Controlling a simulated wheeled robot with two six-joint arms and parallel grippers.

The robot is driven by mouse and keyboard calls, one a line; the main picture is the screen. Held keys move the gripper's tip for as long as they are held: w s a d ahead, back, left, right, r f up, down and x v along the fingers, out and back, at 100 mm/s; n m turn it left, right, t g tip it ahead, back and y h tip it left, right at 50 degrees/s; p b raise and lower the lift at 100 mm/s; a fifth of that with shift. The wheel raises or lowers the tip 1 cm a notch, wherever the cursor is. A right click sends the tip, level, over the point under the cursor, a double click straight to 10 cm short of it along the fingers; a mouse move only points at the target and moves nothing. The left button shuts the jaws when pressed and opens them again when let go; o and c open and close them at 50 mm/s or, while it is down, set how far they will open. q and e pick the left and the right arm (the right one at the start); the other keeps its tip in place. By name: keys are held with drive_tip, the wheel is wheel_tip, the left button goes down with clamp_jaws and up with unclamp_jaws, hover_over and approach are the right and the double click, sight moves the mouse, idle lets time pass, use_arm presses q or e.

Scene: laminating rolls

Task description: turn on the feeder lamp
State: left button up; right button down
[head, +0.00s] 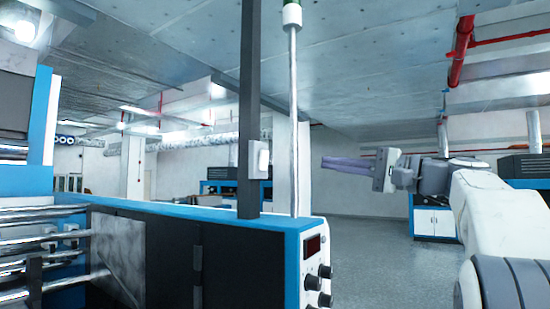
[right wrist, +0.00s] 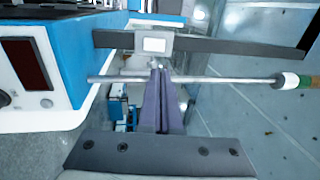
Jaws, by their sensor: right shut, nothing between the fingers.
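A white switch box (head: 258,159) is fixed to a dark upright post (head: 249,95) on the blue and white machine. In the right wrist view, turned sideways, the switch box (right wrist: 153,44) shows a pale rocker face. A thin metal pole (head: 294,120) with a white and green top (head: 291,14) stands beside the post. My right gripper (head: 323,163) points left toward the box, apart from it and right of the pole. Its purple fingers (right wrist: 159,72) are shut and empty. The left gripper is out of view.
The machine's end panel has a dark red display (head: 313,246) and several black knobs. Metal rollers (head: 40,228) lie at the left. The pole (right wrist: 190,79) crosses the right wrist view between my fingers and the box. Open floor (head: 370,255) lies to the right.

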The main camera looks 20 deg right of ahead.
sight(266, 155)
drive_tip(key=p+x, duration=0.6)
drive_tip(key=x, duration=0.6)
drive_tip(key=shift+w+a+r, duration=0.2)
drive_tip(key=shift+a, duration=0.05)
drive_tip(key=shift+w+a, duration=0.35)
drive_tip(key=shift+w, duration=0.2)
